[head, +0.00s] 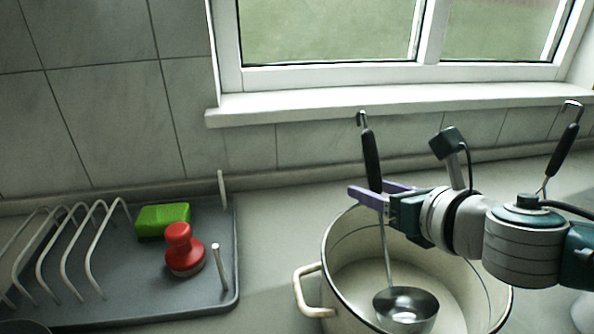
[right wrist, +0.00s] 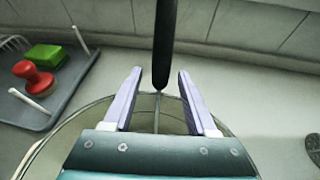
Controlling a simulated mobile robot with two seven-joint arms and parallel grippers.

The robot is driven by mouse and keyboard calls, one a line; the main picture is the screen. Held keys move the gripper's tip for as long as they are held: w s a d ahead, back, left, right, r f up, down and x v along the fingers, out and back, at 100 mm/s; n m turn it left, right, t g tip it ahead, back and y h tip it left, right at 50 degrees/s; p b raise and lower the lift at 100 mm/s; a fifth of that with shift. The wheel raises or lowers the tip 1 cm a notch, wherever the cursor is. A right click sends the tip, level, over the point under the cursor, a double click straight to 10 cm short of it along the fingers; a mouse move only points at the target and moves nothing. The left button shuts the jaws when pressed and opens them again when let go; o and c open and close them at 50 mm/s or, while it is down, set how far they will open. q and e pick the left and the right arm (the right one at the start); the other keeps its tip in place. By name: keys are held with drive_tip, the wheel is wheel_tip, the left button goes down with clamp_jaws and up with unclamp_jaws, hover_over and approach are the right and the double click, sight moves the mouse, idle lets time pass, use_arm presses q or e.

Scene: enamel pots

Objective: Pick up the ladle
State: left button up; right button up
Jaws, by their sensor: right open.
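The ladle has a black handle (head: 371,160) with a metal hook on top, a thin metal shaft and a round steel bowl (head: 406,308). It stands nearly upright in a large cream enamel pot (head: 303,292), with its bowl inside. My right gripper (head: 368,190) is open above the pot, its purple fingers level with the lower handle. In the right wrist view, the lower end of the handle (right wrist: 163,50) shows between the open fingertips (right wrist: 160,74). I cannot tell whether either finger touches it. My left gripper is not in view.
A grey drying tray (head: 130,310) at the left holds a white rack (head: 95,240), a green sponge (head: 162,219) and a red-handled brush (head: 184,250). Another black-handled utensil (head: 565,148) stands at the right, partly hidden by my arm. A windowsill (head: 400,97) runs behind.

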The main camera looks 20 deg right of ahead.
drive_tip(key=shift+c, duration=0.2)
clamp_jaws()
idle(0.3)
